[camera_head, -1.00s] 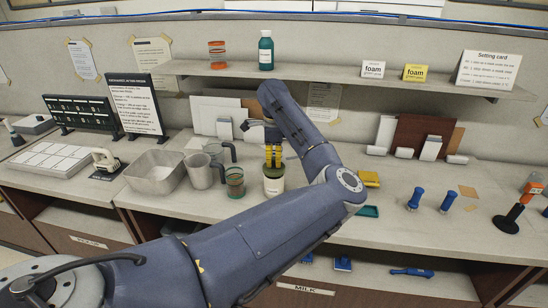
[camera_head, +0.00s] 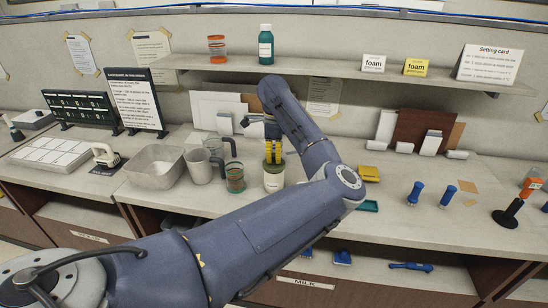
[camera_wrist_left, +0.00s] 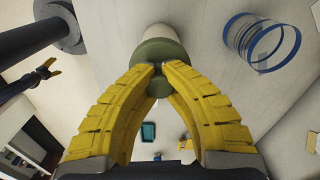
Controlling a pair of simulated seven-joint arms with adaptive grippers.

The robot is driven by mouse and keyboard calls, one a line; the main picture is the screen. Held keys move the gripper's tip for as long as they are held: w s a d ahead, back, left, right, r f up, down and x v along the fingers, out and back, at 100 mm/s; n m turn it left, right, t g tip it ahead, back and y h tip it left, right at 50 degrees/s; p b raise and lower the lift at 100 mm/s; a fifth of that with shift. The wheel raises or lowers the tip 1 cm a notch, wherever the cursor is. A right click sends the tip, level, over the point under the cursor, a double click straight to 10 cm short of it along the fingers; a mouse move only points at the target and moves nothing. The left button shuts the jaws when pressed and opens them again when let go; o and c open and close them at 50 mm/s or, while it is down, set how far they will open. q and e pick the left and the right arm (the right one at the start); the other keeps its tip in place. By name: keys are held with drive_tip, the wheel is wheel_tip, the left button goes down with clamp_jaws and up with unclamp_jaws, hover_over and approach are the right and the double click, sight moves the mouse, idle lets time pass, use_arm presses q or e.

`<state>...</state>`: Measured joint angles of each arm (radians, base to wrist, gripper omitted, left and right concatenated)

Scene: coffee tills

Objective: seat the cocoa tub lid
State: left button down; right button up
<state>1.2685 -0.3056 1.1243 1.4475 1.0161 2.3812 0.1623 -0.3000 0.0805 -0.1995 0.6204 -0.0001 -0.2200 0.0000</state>
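The cocoa tub (camera_head: 273,182) is a pale upright tub on the counter, right of the glass jug. Its olive-green lid (camera_head: 281,168) is at the tub's mouth, directly under my left gripper (camera_head: 273,160). In the left wrist view the lid (camera_wrist_left: 160,50) covers the top of the pale tub (camera_wrist_left: 160,31). The yellow fingers (camera_wrist_left: 160,66) close in on the lid's raised green grip, their tips together there. Whether the lid is fully down all round cannot be told. My right gripper seems to show small and far off in the left wrist view (camera_wrist_left: 48,70); its opening is unclear.
A shelf (camera_head: 340,71) runs above the counter.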

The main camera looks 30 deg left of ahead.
use_arm(q)
drive_tip(key=shift+f, duration=0.8)
drive_tip(key=c, duration=1.5)
unclamp_jaws()
wheel_tip(320, 180, up, 12)
